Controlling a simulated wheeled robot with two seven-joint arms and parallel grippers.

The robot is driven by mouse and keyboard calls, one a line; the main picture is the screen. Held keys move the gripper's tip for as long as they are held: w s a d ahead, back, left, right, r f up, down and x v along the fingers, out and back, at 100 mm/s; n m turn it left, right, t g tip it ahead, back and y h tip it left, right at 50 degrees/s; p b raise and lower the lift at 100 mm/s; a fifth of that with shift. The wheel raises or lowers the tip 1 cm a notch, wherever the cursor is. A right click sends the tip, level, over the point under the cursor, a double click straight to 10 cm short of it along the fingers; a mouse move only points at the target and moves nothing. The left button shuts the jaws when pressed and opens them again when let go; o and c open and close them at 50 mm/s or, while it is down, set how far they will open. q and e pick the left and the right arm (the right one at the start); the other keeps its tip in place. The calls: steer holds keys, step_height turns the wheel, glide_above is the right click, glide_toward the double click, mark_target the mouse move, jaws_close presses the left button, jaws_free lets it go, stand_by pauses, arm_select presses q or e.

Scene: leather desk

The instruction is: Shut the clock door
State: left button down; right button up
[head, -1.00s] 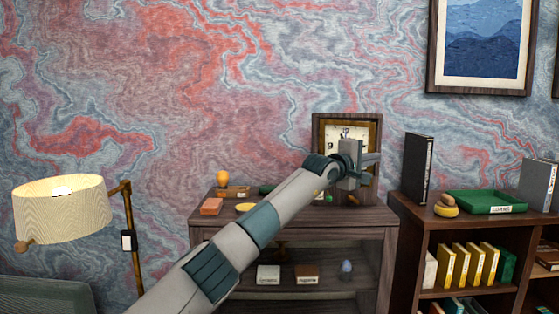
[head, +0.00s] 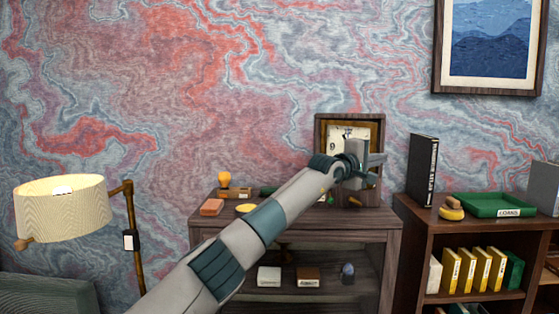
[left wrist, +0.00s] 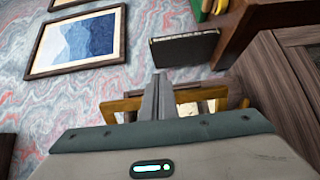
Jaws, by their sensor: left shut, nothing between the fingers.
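The clock (head: 348,118) has a dark wooden case, a gold-coloured inner frame and a pale dial. It stands upright on top of the cabinet against the wall. My left gripper (head: 378,160) is shut and empty in front of the clock's lower right part, hiding part of the dial and frame. In the left wrist view the shut fingers (left wrist: 158,90) reach across the gold-coloured frame (left wrist: 122,105), which shows on both sides of them. I cannot tell whether they touch it or how far the clock door stands open. My right gripper is out of view.
Small items, including an orange block (head: 211,207), lie on the cabinet top (head: 225,222). A dark upright book (head: 422,170) and a green tray (head: 497,203) stand on the shelf unit at right. A lamp (head: 62,208) stands at left.

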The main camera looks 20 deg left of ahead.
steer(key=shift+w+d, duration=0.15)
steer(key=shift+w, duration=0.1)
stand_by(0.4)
arm_select(q)
steer(key=shift+s+a, duration=0.15)
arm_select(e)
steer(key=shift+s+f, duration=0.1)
